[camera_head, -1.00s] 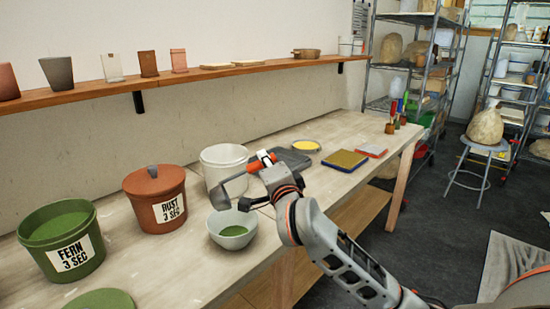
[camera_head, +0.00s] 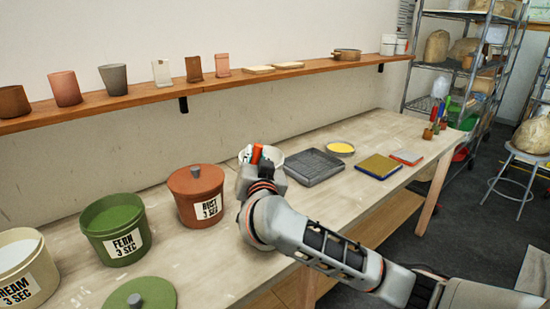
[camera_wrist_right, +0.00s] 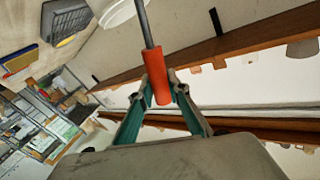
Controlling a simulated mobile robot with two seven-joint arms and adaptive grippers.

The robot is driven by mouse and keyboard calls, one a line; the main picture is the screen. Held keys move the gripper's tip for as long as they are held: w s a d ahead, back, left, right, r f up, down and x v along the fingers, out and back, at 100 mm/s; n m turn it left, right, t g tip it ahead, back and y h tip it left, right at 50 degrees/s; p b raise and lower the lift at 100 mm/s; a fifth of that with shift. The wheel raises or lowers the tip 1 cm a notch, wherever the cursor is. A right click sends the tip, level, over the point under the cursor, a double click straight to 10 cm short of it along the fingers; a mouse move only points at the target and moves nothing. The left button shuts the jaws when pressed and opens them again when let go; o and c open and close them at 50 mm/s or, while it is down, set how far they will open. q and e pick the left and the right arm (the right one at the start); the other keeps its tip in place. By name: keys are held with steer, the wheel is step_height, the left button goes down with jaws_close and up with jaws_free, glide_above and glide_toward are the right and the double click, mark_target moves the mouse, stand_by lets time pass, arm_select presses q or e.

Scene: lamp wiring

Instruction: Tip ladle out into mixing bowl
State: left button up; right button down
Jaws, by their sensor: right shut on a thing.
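My right gripper (camera_head: 262,170) is shut on the ladle's orange-red handle (camera_head: 256,154), beside the white bucket. The right wrist view shows the teal fingers (camera_wrist_right: 163,92) closed around the handle (camera_wrist_right: 158,75), with the grey shaft (camera_wrist_right: 145,25) running up out of the frame. The ladle's scoop is out of sight in both current views, so its tilt and contents cannot be told. My left gripper is not in view.
A rust bucket (camera_head: 196,192), a fern bucket (camera_head: 114,230) and a cream bucket (camera_head: 22,268) line the bench to the left. A green lid (camera_head: 138,294) lies in front. A grey tray (camera_head: 318,165) sits to the right.

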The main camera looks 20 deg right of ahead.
steer(key=a+n, duration=0.2)
steer(key=a, duration=0.1)
steer(key=w+a+f+n, duration=0.1)
steer(key=n, duration=0.1)
steer(key=shift+a, duration=0.35)
step_height(320, 180, up, 3)
steer(key=shift+f, duration=0.1)
stand_by(0.4)
steer(key=shift+a, duration=0.1)
